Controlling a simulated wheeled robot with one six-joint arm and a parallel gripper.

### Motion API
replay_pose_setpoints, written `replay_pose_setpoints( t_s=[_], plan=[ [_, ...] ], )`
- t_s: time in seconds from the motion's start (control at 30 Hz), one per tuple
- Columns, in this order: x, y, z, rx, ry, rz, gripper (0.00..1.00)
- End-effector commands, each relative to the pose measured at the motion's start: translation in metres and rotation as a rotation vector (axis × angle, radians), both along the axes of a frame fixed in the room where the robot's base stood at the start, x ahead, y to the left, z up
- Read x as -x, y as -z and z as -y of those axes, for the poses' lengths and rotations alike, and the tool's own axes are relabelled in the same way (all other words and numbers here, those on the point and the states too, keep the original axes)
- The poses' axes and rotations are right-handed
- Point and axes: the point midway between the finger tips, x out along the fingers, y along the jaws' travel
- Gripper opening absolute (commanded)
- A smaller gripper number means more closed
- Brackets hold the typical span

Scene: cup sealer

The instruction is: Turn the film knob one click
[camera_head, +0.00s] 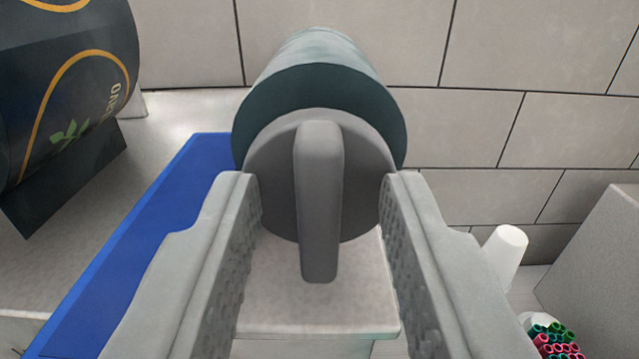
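The film knob (319,205) is a grey disc with a raised vertical grip bar, on the front end of a dark teal cylinder (325,65). The bar stands nearly upright in the camera view. My gripper (320,190) is open, with one finger to the left of the knob and one to the right. There is a gap between each finger and the grip bar. The fingertips lie at the sides of the disc; I cannot tell whether they touch it.
A light grey block (315,300) sits below the knob. A blue strip (150,240) runs along the left. A dark printed roll (70,90) is at upper left. A white cup (504,250), coloured straws (556,340) and a grey box (600,260) are at right. A tiled wall (540,50) stands behind.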

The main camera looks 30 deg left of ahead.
Motion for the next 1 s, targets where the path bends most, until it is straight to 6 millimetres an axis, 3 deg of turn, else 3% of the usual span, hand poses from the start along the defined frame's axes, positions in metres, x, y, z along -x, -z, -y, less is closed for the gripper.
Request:
replay_pose_setpoints(
  t_s=[0.27, 0.43, 1.0],
  plan=[
    [-0.0006, -0.0001, -0.0005, 0.000, 0.000, 0.000, 0.34],
    [-0.0006, -0.0001, -0.0005, 0.000, 0.000, 0.000, 0.00],
    [-0.0011, 0.0001, 0.0001, -0.109, 0.000, -0.073, 0.00]
  ],
)
